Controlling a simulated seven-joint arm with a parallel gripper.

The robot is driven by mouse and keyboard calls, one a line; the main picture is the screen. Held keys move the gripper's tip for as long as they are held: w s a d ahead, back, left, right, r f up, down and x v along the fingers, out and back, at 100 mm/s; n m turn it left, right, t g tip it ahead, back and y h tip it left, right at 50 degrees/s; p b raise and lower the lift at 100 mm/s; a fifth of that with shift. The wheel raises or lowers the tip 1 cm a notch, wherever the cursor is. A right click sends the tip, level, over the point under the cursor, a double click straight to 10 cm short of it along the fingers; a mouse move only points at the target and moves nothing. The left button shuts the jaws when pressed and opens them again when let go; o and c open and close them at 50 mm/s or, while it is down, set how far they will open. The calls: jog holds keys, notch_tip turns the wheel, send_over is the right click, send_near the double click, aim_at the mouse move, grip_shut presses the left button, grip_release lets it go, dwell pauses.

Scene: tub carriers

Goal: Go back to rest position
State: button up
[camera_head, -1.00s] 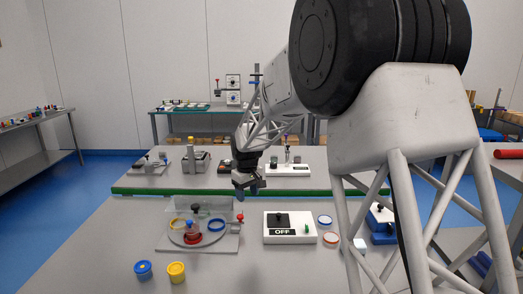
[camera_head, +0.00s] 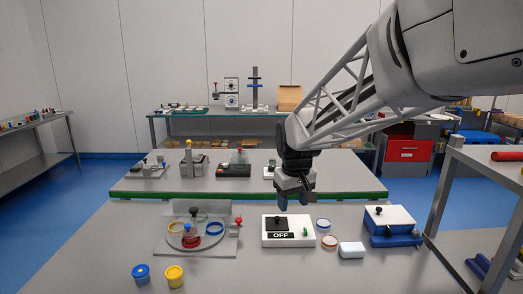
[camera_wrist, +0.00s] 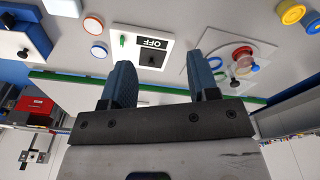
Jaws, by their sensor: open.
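My gripper (camera_head: 293,200) hangs above the table near its far edge, over the white box marked OFF (camera_head: 288,231). In the wrist view my gripper (camera_wrist: 165,85) shows two blue fingers spread apart with nothing between them. The box marked OFF, with its black and green parts, also shows in the wrist view (camera_wrist: 138,55). The gripper is apart from everything on the table.
A round carrier with coloured rings (camera_head: 197,237) stands left on the table (camera_head: 330,275). Blue (camera_head: 141,273) and yellow (camera_head: 174,276) tubs stand in front. Two round lids (camera_head: 323,223), a white block (camera_head: 351,250) and a blue-white box (camera_head: 391,226) are to the right.

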jog(key=s+d+f+m, duration=0.1)
jog(key=s+d, duration=0.2)
jog(key=s, duration=0.7)
jog(key=s+d+m+t, duration=0.1)
jog(key=s+d+m, duration=0.1)
jog(key=s, duration=0.8)
jog(key=s+d+f+m, duration=0.1)
jog(key=s+d, duration=0.4)
jog(key=s, duration=0.5)
jog(key=shift+s+f+m, duration=0.35)
jog(key=shift+m, duration=0.05)
jog(key=shift+d, duration=0.1)
dwell(0.4)
